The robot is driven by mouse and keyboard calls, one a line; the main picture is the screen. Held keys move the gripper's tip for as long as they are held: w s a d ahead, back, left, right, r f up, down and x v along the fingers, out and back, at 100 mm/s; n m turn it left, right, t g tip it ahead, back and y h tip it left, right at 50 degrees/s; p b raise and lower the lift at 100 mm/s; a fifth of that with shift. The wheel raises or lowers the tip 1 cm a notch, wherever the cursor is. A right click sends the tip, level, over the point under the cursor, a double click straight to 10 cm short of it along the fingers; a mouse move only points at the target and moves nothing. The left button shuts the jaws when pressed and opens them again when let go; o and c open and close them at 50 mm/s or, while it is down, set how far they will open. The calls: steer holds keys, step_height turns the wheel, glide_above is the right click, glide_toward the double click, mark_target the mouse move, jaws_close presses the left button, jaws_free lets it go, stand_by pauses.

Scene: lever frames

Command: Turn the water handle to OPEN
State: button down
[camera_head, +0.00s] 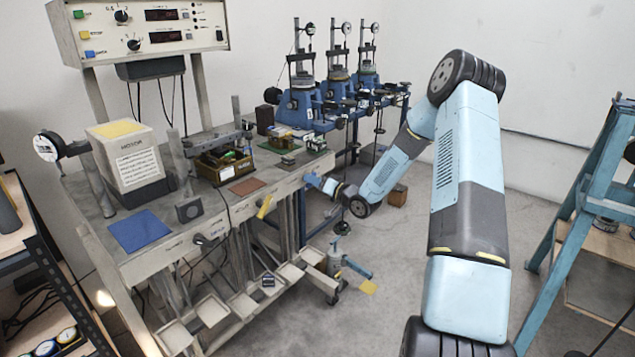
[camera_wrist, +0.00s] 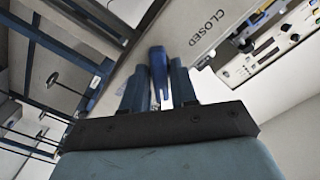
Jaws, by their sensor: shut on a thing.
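A blue handle (camera_wrist: 158,65) stands between the two fingers of my gripper (camera_wrist: 158,88) in the wrist view, and the fingers are shut on it. The word CLOSED is on the light panel (camera_wrist: 178,38) just to the right of the handle. In the head view my gripper (camera_head: 322,184) reaches the right end of the bench's front panel, where the blue handle (camera_head: 311,179) shows only partly. I cannot read the handle's name label, so I cannot tell from lettering that it is the water handle.
A yellow handle (camera_head: 264,207) and a black handle (camera_head: 203,241) are farther left on the same front panel. Small trays (camera_head: 243,305) stick out below. A blue valve on a stand (camera_head: 340,262) is on the floor. Blue presses (camera_head: 300,103) stand behind; a blue frame (camera_head: 575,205) stands right.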

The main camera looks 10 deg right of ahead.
steer(key=shift+d+f+m, duration=0.2)
steer(key=shift+d+m, duration=0.05)
steer(key=shift+m, duration=0.35)
steer(key=c, duration=1.1)
jaws_free()
steer(key=shift+a, duration=0.1)
steer(key=v, duration=1.3)
steer(key=shift+s+d, duration=0.25)
steer(key=shift+s, duration=0.1)
